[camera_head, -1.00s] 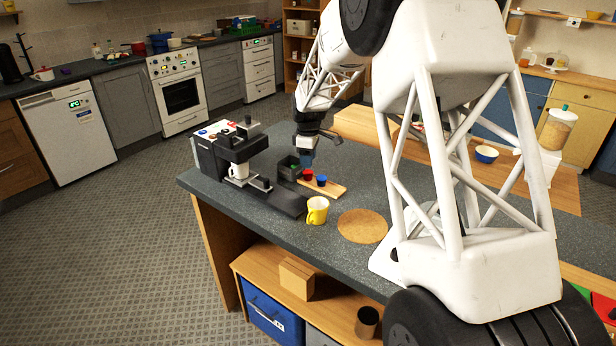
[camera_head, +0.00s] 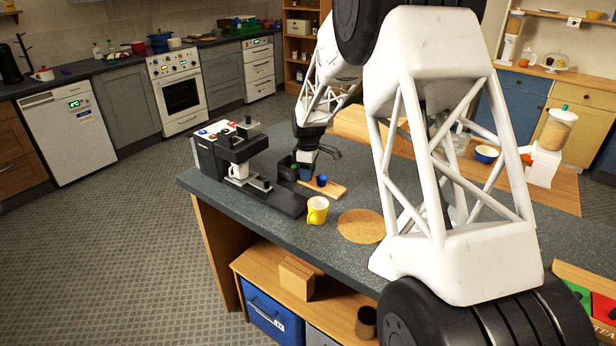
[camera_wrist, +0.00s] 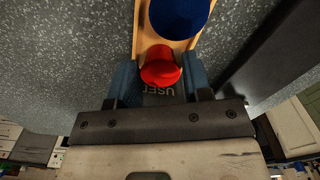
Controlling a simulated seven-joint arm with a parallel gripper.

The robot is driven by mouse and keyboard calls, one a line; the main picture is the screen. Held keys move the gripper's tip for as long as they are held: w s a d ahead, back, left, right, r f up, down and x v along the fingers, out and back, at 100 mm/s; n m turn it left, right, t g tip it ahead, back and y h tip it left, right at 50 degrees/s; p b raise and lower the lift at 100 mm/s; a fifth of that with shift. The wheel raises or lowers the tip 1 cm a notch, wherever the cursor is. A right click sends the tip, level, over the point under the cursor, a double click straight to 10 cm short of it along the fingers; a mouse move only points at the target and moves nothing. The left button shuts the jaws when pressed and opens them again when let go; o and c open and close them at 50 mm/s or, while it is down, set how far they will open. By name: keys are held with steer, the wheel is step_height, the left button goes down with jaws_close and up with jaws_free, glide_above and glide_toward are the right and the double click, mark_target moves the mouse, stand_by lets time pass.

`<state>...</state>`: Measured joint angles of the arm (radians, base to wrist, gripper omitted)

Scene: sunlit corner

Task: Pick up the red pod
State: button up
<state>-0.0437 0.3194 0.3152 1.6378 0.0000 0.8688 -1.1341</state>
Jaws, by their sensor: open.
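The red pod (camera_wrist: 160,68) lies between the two blue-grey fingers of my open gripper (camera_wrist: 158,76) in the wrist view, at the near end of a narrow wooden board (camera_wrist: 148,38). I cannot tell whether the fingers touch it. A blue pod (camera_wrist: 180,14) sits just beyond it on the board. In the head view my gripper (camera_head: 307,172) points down over the board's left end (camera_head: 335,190) and hides the red pod. The blue pod (camera_head: 321,180) shows just right of the fingers.
A small dark box (camera_head: 286,168) stands close left of my gripper. The black coffee machine (camera_head: 212,160) with a white cup (camera_head: 238,171) is further left. A yellow mug (camera_head: 317,211) and a round cork mat (camera_head: 361,226) are in front. The counter between them is clear.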

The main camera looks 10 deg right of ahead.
stand_by(0.3)
steer(key=c, duration=0.6)
steer(key=shift+r, duration=0.1)
steer(key=shift+r, duration=4.9)
